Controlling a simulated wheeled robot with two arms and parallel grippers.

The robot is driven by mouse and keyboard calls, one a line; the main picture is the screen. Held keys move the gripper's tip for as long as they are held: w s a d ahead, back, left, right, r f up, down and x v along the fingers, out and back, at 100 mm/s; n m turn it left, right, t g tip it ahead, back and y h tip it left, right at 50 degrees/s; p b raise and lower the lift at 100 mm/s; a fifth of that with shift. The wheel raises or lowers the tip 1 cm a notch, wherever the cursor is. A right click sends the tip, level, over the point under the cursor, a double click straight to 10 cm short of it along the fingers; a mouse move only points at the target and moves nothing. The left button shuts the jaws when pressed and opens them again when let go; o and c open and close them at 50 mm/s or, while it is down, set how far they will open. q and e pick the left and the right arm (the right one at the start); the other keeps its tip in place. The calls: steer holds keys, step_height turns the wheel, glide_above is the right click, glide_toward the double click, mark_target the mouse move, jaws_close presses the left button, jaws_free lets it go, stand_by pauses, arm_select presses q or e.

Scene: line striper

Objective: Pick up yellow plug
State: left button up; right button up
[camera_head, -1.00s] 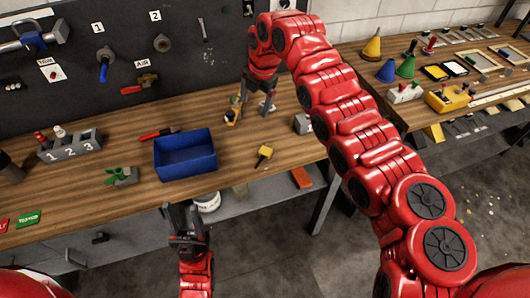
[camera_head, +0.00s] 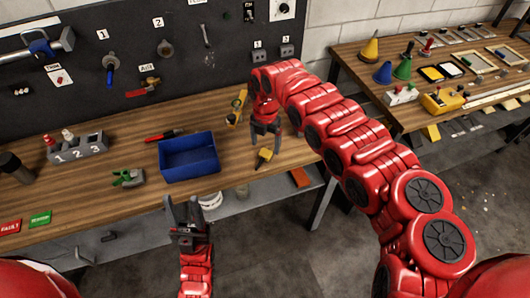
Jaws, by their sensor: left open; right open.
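A small yellow plug (camera_head: 264,155) lies on the wooden workbench (camera_head: 225,180) near its front edge, right of the blue bin. My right gripper (camera_head: 265,140) points down just behind and above the plug, fingers apart and empty. Whether a finger touches the plug cannot be told. My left gripper (camera_head: 184,212) is open and empty in front of the bench edge, below the blue bin.
A blue bin (camera_head: 189,170) stands left of the plug. Another yellow object (camera_head: 236,108) stands behind my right gripper. A grey numbered holder (camera_head: 78,147), a green clip (camera_head: 128,177) and a red marker (camera_head: 160,136) lie further left. A second table (camera_head: 425,75) is at the right.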

mark_target(265, 153)
steer(key=shift+a+f, duration=0.15)
steer(key=shift+f, duration=0.1)
steer(key=f, duration=0.1)
steer(key=f+p, duration=0.1)
steer(key=f, duration=0.1)
steer(key=shift+w+f+p, duration=0.3)
steer(key=shift+f+p, duration=0.1)
steer(key=shift+f, duration=0.35)
jaws_close()
